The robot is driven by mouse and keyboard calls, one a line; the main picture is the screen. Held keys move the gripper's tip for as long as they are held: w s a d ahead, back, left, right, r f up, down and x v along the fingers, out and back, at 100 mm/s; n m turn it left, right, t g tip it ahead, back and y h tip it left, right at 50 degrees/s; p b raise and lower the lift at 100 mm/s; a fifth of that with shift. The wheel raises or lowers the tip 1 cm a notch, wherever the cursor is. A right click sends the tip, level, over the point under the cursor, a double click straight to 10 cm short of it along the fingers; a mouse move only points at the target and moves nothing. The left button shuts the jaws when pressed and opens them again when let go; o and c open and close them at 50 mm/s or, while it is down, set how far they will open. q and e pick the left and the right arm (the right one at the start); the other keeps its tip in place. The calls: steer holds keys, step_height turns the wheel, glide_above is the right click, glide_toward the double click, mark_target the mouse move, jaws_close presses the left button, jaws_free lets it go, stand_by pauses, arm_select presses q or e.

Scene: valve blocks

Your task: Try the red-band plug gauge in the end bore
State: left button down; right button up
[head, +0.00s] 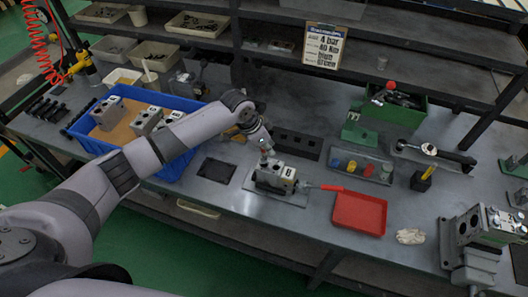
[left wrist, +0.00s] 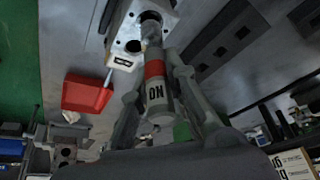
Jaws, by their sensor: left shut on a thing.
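My left gripper (head: 264,148) is shut on the red-band plug gauge, just above the valve block (head: 276,176) on its grey plate. In the left wrist view the gauge (left wrist: 154,72) has a red band and a white part with black letters, between my left fingers (left wrist: 154,85). Its grey tip points at a dark round bore (left wrist: 150,18) in the valve block (left wrist: 126,40) and overlaps it. I cannot tell how far the tip is inside. My right gripper is not in view.
A rack with coloured pieces (head: 361,168) stands behind. A blue crate (head: 178,166) with more blocks is at left. A white cloth (head: 410,237) lies at the front edge.

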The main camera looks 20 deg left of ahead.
arm_select(q)
steer(key=shift+r+p, duration=0.1)
steer(key=shift+p, duration=0.45)
stand_by(0.9)
steer(key=shift+f+b, duration=0.35)
steer(key=shift+f, duration=0.35)
stand_by(0.3)
steer(key=shift+r, duration=0.15)
stand_by(0.9)
step_height(320, 180, up, 7)
steer(key=p, duration=0.4)
stand_by(0.5)
